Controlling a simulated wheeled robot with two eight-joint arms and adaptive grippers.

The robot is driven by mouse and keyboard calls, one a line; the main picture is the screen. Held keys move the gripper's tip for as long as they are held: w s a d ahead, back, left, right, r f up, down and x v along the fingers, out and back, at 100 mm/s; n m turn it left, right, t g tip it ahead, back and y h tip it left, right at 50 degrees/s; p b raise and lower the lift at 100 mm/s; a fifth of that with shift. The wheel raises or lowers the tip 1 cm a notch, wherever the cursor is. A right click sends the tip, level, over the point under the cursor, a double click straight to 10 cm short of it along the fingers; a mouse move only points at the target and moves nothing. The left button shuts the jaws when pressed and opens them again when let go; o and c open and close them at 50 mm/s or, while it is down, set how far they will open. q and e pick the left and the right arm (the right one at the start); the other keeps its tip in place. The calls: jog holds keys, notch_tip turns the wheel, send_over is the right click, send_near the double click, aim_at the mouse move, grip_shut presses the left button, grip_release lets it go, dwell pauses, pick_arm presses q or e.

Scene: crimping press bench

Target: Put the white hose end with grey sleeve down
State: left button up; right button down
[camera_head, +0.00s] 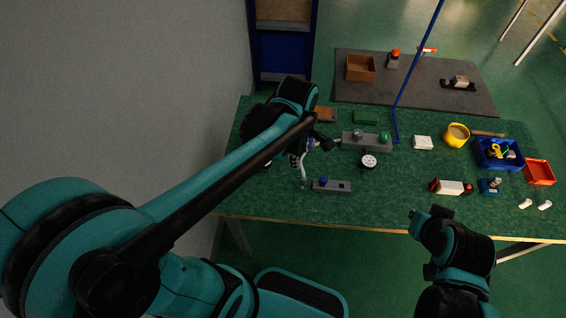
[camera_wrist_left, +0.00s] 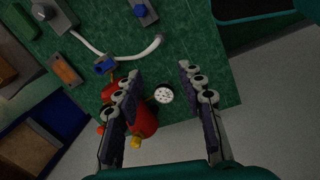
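A white hose (camera_wrist_left: 125,57) lies curved over the green table in the left wrist view, with one end (camera_wrist_left: 157,41) pointing toward the upper right. It also shows in the head view (camera_head: 303,172), beside my left gripper. I cannot make out a grey sleeve clearly. My left gripper (camera_head: 300,152) is over the left part of the table. In the left wrist view its two fingers (camera_wrist_left: 160,90) are spread apart, with nothing held between them; the hose lies beyond the fingertips. My right gripper (camera_head: 430,213) is by the front table edge; its fingers are too small to read.
Grey fixtures (camera_head: 350,142) (camera_head: 331,186) stand near the hose. A thin blue pole (camera_head: 415,65) rises behind. The table's front middle (camera_head: 385,205) is clear.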

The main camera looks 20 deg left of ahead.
pick_arm(q)
jog(key=s+a+r+m+t, duration=0.1)
jog(key=s+m, duration=0.3)
jog(key=m, duration=0.5)
jog(key=s+a+r+m+t, duration=0.2)
jog(key=s+m+t, duration=0.2)
jog(key=m, duration=0.4)
jog(key=shift+a+m, duration=0.35)
jog(key=shift+m, duration=0.05)
jog(key=shift+s, duration=0.1)
